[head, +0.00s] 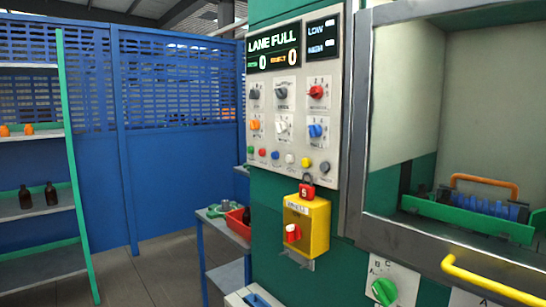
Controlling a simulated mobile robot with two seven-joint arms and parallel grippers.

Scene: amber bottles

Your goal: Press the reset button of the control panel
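The control panel (293,100) is a light grey plate on a green machine column. Its display (273,48) reads LANE FULL with two zeros beneath. Below are two rows of knobs, including a red knob (316,92), an orange knob (255,124) and a blue knob (316,131). Along the bottom edge runs a row of small round buttons: green (250,150), red (262,153), blue (275,155), white (289,158), yellow (305,162) and grey (325,167). Their labels are too small to read, so I cannot tell which is reset. Neither gripper is in view.
A yellow box (319,222) with a red switch and a red padlock (307,191) sits below the panel. A window bay with a yellow handle (490,280) is at right. A small table with a red bin (237,226) stands behind. Shelves (40,206) hold bottles at left.

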